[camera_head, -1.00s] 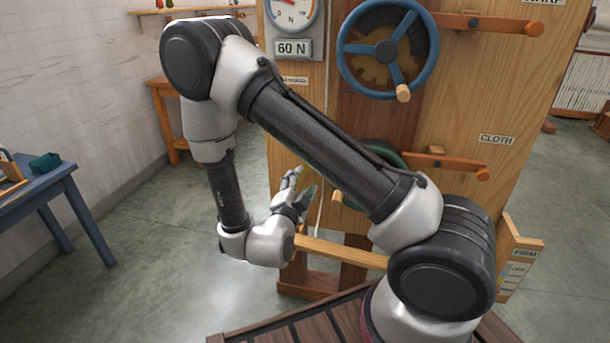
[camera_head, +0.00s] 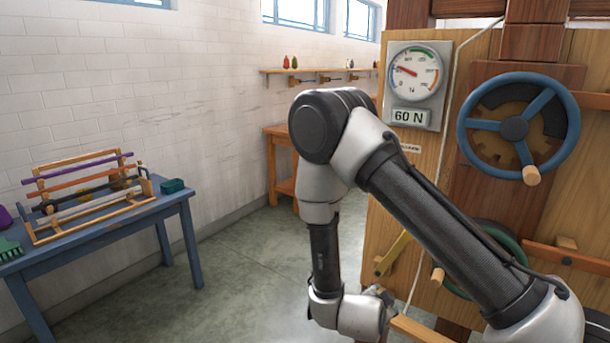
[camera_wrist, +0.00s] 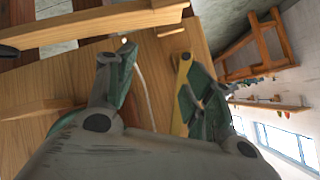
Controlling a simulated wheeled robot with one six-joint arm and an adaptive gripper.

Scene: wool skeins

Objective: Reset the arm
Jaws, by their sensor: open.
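My gripper (camera_wrist: 160,78) is open in the wrist view, its two dark green-padded fingers spread apart with nothing held between them. A yellow lever (camera_wrist: 182,90) shows beyond the fingers, close to the right one in the picture; I cannot tell if they touch. In the head view my arm (camera_head: 430,215) is folded, raised at the elbow and hanging down in front of the wooden machine. The gripper there is mostly cut off near the bottom edge. The yellow lever (camera_head: 394,254) is just above it on the machine's panel.
The wooden machine (camera_head: 440,180) carries a dial (camera_head: 415,73) marked 60 N, a blue handwheel (camera_head: 515,128) and a green handwheel (camera_head: 495,240). A blue table (camera_head: 100,228) with a yarn rack (camera_head: 90,195) stands left. Open floor (camera_head: 245,270) lies between.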

